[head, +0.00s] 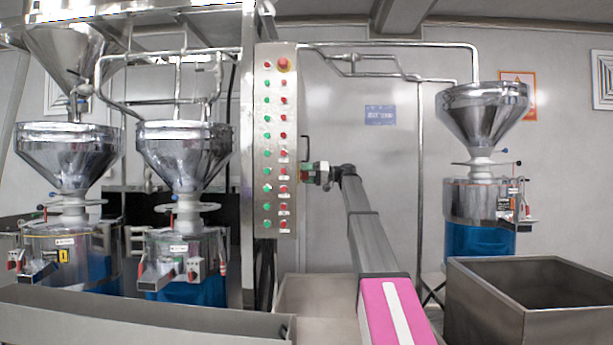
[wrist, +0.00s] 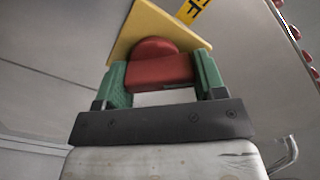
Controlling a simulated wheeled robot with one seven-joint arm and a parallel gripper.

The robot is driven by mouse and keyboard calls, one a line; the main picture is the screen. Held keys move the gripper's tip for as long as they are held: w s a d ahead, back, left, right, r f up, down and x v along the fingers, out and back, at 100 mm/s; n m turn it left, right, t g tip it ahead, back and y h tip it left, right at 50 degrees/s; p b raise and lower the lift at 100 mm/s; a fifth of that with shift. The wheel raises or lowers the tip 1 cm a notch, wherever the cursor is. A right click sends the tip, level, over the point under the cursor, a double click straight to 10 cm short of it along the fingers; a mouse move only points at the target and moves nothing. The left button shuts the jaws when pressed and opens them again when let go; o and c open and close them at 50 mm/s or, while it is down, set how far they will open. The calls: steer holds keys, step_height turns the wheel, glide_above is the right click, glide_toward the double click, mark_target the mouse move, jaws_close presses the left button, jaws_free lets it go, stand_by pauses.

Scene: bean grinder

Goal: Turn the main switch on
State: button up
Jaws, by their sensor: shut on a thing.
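The main switch is a red knob (wrist: 160,70) on a yellow plate (wrist: 135,28), seen close up in the wrist view. My gripper (wrist: 163,76) has its two green fingers on either side of the knob and is shut on it. In the head view my gripper (head: 308,173) is at the right side of the tall control panel (head: 274,218), at about mid-height. There the knob is mostly hidden by my gripper. A yellow label with black letters, partly cut off, shows above the plate in the wrist view.
The panel front carries columns of green and red buttons and a red emergency knob (head: 283,64) on top. A dark handle (head: 305,150) sits just above my gripper. Grinders stand left and right (head: 482,205). A metal bin (head: 530,290) is at the lower right.

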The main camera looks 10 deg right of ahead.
steer(key=m, duration=0.4)
steer(key=shift+w+m, duration=0.15)
steer(key=shift+m, duration=0.15)
steer(key=m, duration=0.4)
steer(key=shift+f, duration=0.1)
stand_by(0.4)
steer(key=o, duration=0.9)
steer(key=shift+d, duration=0.1)
steer(key=d, duration=0.3)
steer(key=s+d, duration=0.1)
steer(key=d, duration=0.3)
steer(key=s+d, duration=0.1)
steer(key=d, duration=0.2)
steer(key=shift+d, duration=0.25)
